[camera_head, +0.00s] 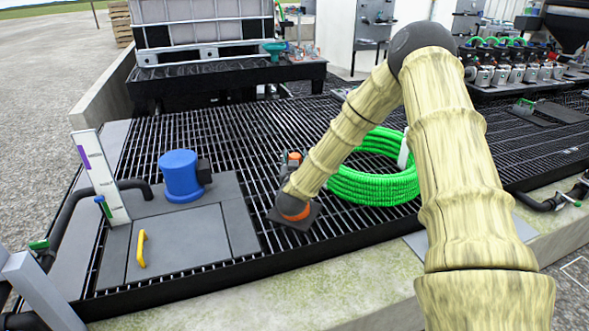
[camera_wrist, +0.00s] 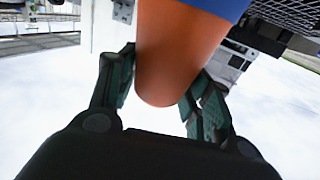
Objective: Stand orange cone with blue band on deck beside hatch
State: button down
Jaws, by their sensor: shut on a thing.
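The orange cone (camera_wrist: 178,48) fills the upper middle of the wrist view, its rounded tip toward the bottom of the picture and part of a blue band (camera_wrist: 222,8) at the top edge. My gripper (camera_wrist: 166,88) is shut on it near the tip, a finger on each side. In the head view, the orange tip (camera_head: 294,156) and the lower orange part above a dark square base (camera_head: 303,221) show around my wrist, which hides the middle. The cone looks roughly upright over the grated deck (camera_head: 240,146); base contact is unclear. The grey hatch (camera_head: 160,241) with a yellow handle lies left.
A blue-capped fitting (camera_head: 181,176) stands behind the hatch. A coiled green hose (camera_head: 372,187) lies right of my wrist. A white post (camera_head: 101,176) stands at the left.

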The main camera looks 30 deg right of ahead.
jog(key=shift+w+f, duration=0.2)
jog(key=shift+f, duration=1.55)
jog(key=shift+b, duration=0.3)
jog(key=c, duration=0.6)
grip_release()
jog(key=shift+f, duration=0.1)
jog(key=shift+c, duration=0.2)
